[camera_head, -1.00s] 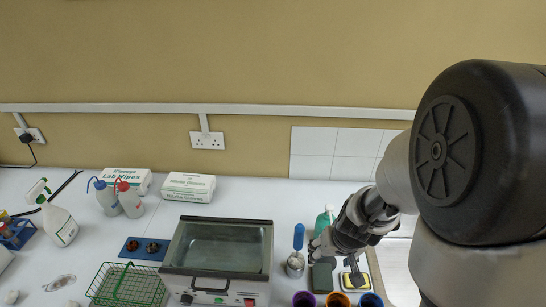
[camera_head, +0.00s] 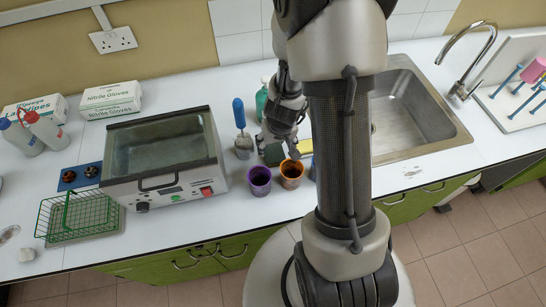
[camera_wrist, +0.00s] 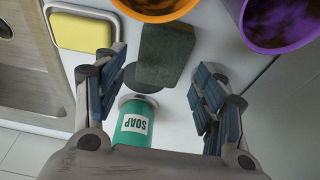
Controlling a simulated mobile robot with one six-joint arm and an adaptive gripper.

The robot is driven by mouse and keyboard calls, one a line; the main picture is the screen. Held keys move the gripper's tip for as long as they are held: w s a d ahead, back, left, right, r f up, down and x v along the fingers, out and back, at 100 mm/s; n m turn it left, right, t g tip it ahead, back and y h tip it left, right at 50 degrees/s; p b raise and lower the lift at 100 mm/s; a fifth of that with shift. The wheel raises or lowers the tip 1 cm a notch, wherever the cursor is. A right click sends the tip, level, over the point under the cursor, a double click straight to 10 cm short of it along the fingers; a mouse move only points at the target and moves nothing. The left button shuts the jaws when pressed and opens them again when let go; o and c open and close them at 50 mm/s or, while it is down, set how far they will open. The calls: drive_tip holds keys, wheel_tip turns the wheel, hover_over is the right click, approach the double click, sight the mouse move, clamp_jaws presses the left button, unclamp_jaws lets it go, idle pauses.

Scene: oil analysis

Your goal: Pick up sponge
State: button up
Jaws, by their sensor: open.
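A dark green, rough block that looks like the sponge (camera_wrist: 165,55) lies on the white counter, near the top middle of the wrist view. It also shows in the head view (camera_head: 273,154), partly hidden by my gripper. My gripper (camera_wrist: 160,72) is open and empty. Its two fingers appear on either side of the block in the wrist view. In the head view my gripper (camera_head: 279,146) points down over the block. I cannot tell the exact height gap. A yellow block (camera_wrist: 84,32) sits in a pale dish to the left in the wrist view.
A green soap bottle (camera_wrist: 134,125) stands close behind the block, between my fingers in the wrist view. An orange cup (camera_head: 291,174) and a purple cup (camera_head: 259,180) stand in front. A metal holder with a blue-handled tool (camera_head: 239,114) and a sink (camera_head: 405,115) flank the area.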

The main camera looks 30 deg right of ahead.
sight(273, 150)
drive_tip(key=shift+a+b+x, duration=0.2)
drive_tip(key=shift+b+x, duration=1.85)
drive_tip(key=shift+x, duration=1.05)
drive_tip(key=shift+w+d+r, duration=0.1)
drive_tip(key=shift+c, duration=0.5)
drive_tip(key=c, duration=0.4)
drive_tip(key=shift+r, duration=0.15)
wheel_tip(273, 150, up, 20)
drive_tip(key=p, duration=2)
